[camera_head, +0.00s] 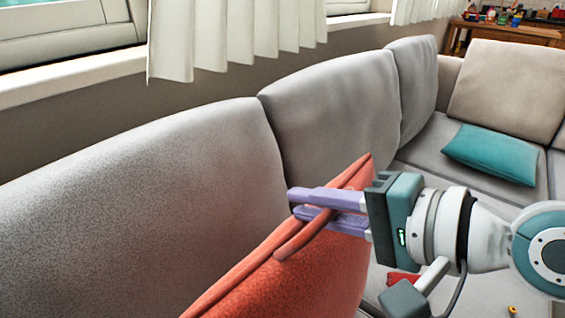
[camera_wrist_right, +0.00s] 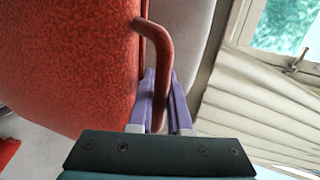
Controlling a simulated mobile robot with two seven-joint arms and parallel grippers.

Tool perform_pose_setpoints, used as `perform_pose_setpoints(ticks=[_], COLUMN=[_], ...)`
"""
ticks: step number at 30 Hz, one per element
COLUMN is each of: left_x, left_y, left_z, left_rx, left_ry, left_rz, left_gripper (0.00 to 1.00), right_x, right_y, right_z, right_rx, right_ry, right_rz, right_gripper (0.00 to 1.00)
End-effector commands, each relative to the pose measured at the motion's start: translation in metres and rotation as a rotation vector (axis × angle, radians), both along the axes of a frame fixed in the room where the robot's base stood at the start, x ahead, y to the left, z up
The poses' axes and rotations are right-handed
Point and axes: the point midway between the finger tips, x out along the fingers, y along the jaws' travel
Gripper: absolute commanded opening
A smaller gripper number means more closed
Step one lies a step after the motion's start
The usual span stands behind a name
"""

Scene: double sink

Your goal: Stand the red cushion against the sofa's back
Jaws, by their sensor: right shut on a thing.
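The red cushion (camera_head: 310,275) is held tilted in front of the grey sofa back (camera_head: 140,220), its lower part cut off by the frame. A red strap or loop runs along its upper edge. My right gripper (camera_head: 293,204) comes in from the right, its purple fingers shut on this strap. In the right wrist view the cushion (camera_wrist_right: 65,60) fills the left side, and the strap (camera_wrist_right: 158,50) passes between the fingers. Whether the cushion touches the sofa back I cannot tell. My left gripper is not in view.
A teal cushion (camera_head: 492,154) lies on the sofa seat farther off, before a beige back cushion (camera_head: 508,90). A small red thing (camera_head: 403,279) shows under my right arm. A white curtain (camera_head: 235,40) hangs behind the sofa. A wooden table (camera_head: 510,30) with small items stands far back.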

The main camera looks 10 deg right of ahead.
Motion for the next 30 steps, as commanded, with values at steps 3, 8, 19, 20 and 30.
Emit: perform_pose_setpoints(ticks=[3,8,19,20,30], left_x=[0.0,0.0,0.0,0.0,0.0], left_y=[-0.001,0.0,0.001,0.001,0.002], left_z=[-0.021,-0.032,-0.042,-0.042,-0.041], left_rx=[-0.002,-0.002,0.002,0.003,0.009], left_ry=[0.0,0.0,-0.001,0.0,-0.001], left_rz=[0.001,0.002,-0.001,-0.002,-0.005], left_gripper=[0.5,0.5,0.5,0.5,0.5], right_x=[0.009,0.019,0.029,0.029,0.029], right_y=[0.007,0.014,0.021,0.021,0.021], right_z=[-0.016,-0.028,-0.04,-0.04,-0.04], right_rx=[0.004,0.002,0.001,0.001,0.001], right_ry=[-0.005,-0.003,-0.003,-0.003,-0.003], right_rz=[0.0,0.0,0.001,0.001,0.001], right_gripper=[0.0,0.0,0.0,0.0,0.3])
